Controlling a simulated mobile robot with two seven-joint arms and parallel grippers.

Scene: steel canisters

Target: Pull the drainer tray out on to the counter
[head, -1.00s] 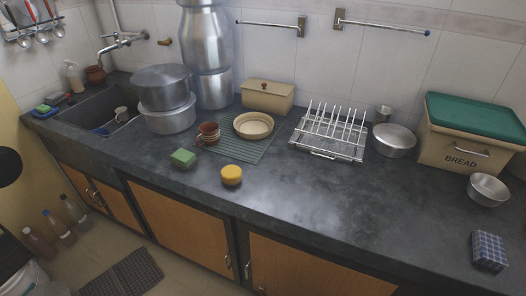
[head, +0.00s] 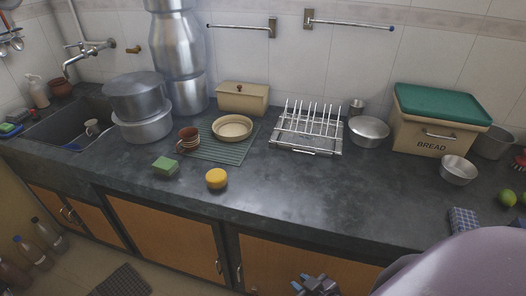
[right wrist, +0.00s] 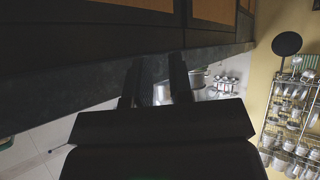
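The drainer tray (head: 329,151) is a flat metal tray under a wire dish rack (head: 312,120). It sits on the dark counter near the wall, with a small handle on its front edge facing me. The rack is empty of plates. My right gripper (head: 315,284) is low at the bottom of the head view, in front of the cabinet doors and well apart from the tray. In the right wrist view its two dark fingers (right wrist: 156,72) stand apart with nothing between them. My left gripper is not in view.
The counter (head: 300,190) is clear in front of the tray. A yellow round thing (head: 216,179) and a green sponge (head: 165,166) lie to the left. A metal bowl (head: 369,132) stands close to the tray's right. The bread bin (head: 440,137) and a blue checked thing (head: 464,220) are farther right.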

